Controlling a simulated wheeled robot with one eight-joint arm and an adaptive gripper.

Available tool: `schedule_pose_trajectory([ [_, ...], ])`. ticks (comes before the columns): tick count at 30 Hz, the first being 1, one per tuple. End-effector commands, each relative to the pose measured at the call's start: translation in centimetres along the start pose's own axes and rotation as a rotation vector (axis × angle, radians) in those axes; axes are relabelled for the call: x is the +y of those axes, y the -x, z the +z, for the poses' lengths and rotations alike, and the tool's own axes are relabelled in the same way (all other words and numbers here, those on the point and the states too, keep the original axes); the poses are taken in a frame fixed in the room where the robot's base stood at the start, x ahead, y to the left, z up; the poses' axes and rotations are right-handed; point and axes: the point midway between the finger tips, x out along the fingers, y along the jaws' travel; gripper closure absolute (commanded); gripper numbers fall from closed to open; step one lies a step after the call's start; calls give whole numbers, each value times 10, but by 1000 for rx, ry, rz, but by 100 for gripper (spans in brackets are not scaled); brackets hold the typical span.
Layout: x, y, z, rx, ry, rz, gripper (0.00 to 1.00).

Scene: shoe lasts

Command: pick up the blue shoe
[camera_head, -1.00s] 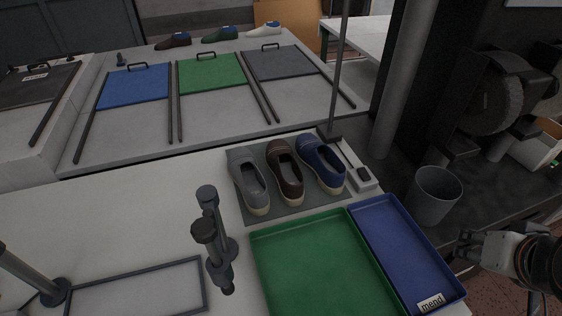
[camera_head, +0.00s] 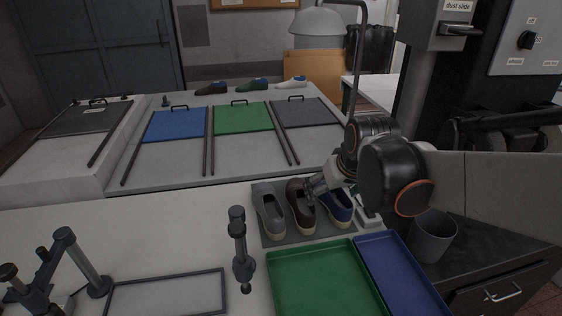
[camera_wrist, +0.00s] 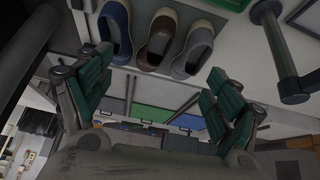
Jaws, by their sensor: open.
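The blue shoe (camera_head: 340,207) stands on a grey mat (camera_head: 270,239) on the bench, at the right end of a row of shoes. My gripper (camera_head: 318,187) is above the brown shoe (camera_head: 299,204) and blue shoe in the head view, and my wrist and arm hide part of the blue shoe. In the wrist view the blue shoe (camera_wrist: 115,32) is at the upper left, beyond the left finger. My gripper (camera_wrist: 155,88) is open there, with nothing between its green-padded fingers. A grey shoe (camera_head: 271,214) stands left of the brown one.
A green tray (camera_head: 320,275) and a blue tray (camera_head: 398,268) lie in front of the mat. A dark post fixture (camera_head: 240,250) stands left of them. A grey bin (camera_head: 433,236) is at right. More shoes (camera_head: 250,84) stand at the back.

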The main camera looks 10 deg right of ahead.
Motion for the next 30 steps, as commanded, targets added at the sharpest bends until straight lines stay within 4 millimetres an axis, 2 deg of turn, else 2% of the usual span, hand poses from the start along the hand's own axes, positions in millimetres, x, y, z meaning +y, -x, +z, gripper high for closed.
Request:
schedule_pose_trajectory([
  [1,9,-7,-17,-9,-1,2,16],
  [3,19,-20,-31,-22,-2,1,16],
  [8,42,-55,-58,-52,-3,-3,16],
  [12,65,-91,-74,-77,-4,-7,16],
  [17,89,-132,-82,-103,-5,-16,16],
  [21,105,-161,-82,-120,-5,-21,16],
  [30,116,-195,-77,-132,-5,-27,16],
])
